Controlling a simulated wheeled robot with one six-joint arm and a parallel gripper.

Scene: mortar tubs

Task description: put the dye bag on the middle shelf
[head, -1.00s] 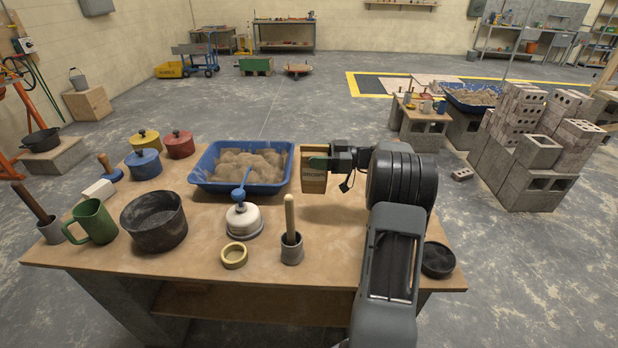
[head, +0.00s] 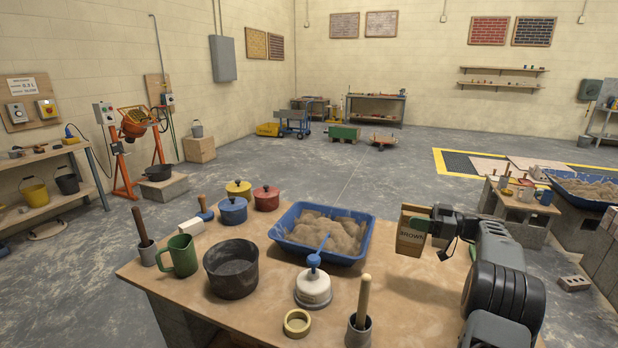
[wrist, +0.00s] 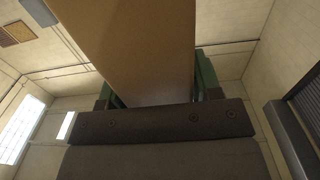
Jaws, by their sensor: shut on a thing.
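The dye bag (head: 410,240) is a brown, upright, box-like packet marked BROWN. My gripper (head: 420,222) is shut on its upper part and holds it near the right rear edge of the workbench. In the wrist view the dye bag (wrist: 135,45) fills the upper middle between the green finger pads of my gripper (wrist: 155,92). Two narrow wall shelves, an upper one (head: 506,69) and a lower one (head: 498,86), hang on the far wall with small things on them. I cannot tell which shelf is the middle one.
The workbench (head: 420,300) holds a blue sand tub (head: 357,258), a black bucket (head: 231,275), a green jug (head: 180,258) and several lidded pots. An orange mixer (head: 133,122) stands at the left. Blocks crowd the right. Grey floor (head: 350,170) lies open beyond the bench.

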